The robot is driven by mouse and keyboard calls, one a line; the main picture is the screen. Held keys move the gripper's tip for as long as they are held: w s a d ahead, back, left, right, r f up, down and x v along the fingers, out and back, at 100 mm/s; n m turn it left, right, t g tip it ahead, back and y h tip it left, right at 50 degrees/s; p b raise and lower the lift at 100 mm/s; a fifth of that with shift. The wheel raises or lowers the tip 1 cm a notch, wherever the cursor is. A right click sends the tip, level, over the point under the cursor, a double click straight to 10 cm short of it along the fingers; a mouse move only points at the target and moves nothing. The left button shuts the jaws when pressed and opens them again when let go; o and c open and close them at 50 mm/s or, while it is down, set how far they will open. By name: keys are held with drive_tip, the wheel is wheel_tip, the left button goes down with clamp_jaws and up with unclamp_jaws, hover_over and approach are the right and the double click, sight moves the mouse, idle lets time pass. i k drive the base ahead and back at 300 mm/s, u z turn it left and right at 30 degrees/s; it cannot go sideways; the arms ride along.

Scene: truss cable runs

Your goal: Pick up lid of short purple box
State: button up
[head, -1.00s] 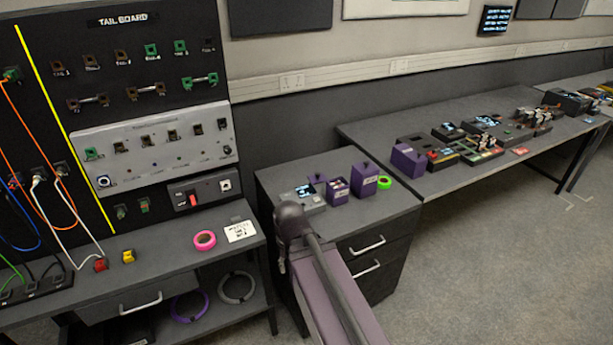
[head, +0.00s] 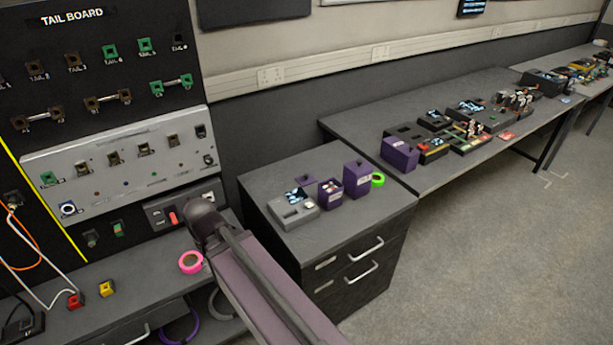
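A short purple box (head: 330,194) with a pale label stands on the small grey cabinet top, and its top looks open. A small purple piece (head: 305,181) sits just behind and left of it; it may be the lid, but it is too small to tell. A taller purple box (head: 357,181) with a knobbed lid stands to the right. My arm (head: 265,285) reaches up from the bottom, left of the cabinet, and ends in view at a dark rounded joint. My gripper's fingers do not show.
A grey device (head: 293,209) stands left of the short box, and a green tape roll (head: 377,179) lies right of the taller box. Another purple box (head: 399,153) stands on the long desk. A pink tape roll (head: 190,262) lies on the left bench. The cabinet's front top is clear.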

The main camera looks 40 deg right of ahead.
sight(308, 179)
drive_tip(key=z, duration=0.4)
drive_tip(key=i, duration=0.9)
drive_tip(key=z, duration=0.55)
